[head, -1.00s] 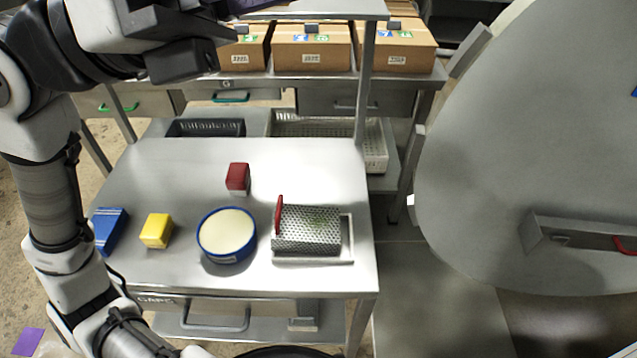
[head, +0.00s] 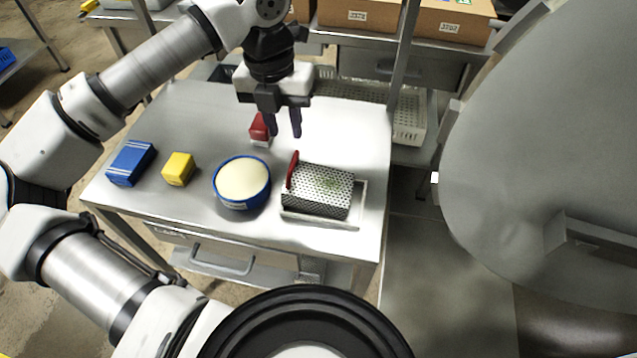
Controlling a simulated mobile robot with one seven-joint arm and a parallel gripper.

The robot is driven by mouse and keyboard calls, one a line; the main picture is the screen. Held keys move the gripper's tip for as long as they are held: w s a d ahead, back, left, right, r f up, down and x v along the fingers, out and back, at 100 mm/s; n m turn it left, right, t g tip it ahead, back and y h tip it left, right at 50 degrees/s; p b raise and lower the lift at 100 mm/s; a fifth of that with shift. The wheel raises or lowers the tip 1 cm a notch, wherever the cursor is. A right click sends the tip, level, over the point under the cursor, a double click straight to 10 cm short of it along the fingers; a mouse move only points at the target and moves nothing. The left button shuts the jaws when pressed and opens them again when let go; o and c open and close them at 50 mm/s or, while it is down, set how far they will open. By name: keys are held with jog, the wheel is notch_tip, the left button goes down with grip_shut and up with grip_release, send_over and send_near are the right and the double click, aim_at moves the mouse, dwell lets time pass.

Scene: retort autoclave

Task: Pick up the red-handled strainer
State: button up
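The red-handled strainer (head: 322,188) is a perforated metal piece on the right part of the steel table. Its red handle (head: 292,169) stands up at its left end. It sits on a shallow light tray (head: 352,222). My gripper (head: 286,134) points down above the table, behind and slightly left of the handle. Its two dark fingers are apart with nothing visible between them. They overlap the view of a red and white block (head: 260,128).
Left of the strainer stand a blue tub with a cream top (head: 242,181), a yellow block (head: 178,169) and a blue box (head: 131,163). A shelf post (head: 403,50) rises behind. A large grey round door (head: 545,150) stands at the right.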

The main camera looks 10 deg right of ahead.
aim_at(295, 155)
jog(key=f, duration=0.3)
jog(key=shift+d+f, duration=0.1)
jog(key=shift+d, duration=0.1)
jog(key=shift+s+d+f+p, duration=0.1)
jog(key=shift+d+f+p, duration=0.1)
jog(key=shift+f+p, duration=0.35)
jog(key=shift+d+f+p, duration=0.15)
jog(key=shift+f+p, duration=0.2)
jog(key=shift+f, duration=0.7)
jog(key=shift+d+f+p, duration=0.15)
jog(key=shift+f+p, duration=0.2)
jog(key=shift+f, duration=0.7)
jog(key=shift+c, duration=0.3)
grip_shut()
